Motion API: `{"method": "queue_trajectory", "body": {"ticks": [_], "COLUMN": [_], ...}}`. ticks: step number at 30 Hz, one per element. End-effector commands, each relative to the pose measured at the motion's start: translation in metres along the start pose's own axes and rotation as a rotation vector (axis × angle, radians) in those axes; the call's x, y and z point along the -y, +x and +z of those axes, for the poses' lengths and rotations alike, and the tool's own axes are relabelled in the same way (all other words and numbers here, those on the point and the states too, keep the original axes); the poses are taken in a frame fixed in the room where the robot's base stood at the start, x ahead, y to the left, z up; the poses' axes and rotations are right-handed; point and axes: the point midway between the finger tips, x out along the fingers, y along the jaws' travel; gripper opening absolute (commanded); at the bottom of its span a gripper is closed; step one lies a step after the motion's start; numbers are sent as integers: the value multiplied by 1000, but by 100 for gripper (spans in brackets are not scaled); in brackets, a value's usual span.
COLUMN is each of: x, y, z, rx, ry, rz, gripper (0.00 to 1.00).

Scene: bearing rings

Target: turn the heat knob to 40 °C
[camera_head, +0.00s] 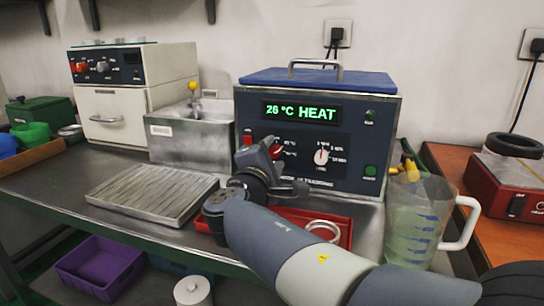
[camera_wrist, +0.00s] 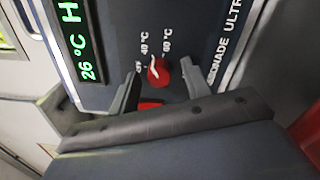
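The heat knob (camera_wrist: 159,73) is red with a white pointer line on the panel of the blue and grey ultrasonic bath (camera_head: 365,147). In the wrist view its pointer appears turned toward the 40 °C label (camera_wrist: 145,43), beside the 60 °C label (camera_wrist: 167,40); the exact angle is hard to read. The green display (camera_head: 300,111) reads 26 °C HEAT. My gripper (camera_wrist: 160,82) is open in front of the panel, one finger on each side of the knob, with visible gaps. In the head view my gripper partly hides the knob.
A second knob (camera_head: 321,156), white, sits right on the panel. A red part (camera_wrist: 150,104) shows below the heat knob in the wrist view. A red tray (camera_head: 341,226) with metal rings lies below the bath. A measuring jug (camera_head: 415,215) stands right, a ribbed metal plate (camera_head: 150,190) left.

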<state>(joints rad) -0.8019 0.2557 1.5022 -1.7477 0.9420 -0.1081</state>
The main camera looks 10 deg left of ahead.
Motion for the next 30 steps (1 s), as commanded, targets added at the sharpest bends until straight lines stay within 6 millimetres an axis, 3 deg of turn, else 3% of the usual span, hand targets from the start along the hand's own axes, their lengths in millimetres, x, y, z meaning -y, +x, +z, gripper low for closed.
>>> {"method": "queue_trajectory", "body": {"ticks": [10, 21, 30], "x": [-2, -3, -1], "y": [-7, -76, -106], "z": [0, 0, 0], "rx": [-1, -4, -1], "ry": [0, 0, 0], "rz": [1, 2, 1], "gripper": [47, 47, 47]}}
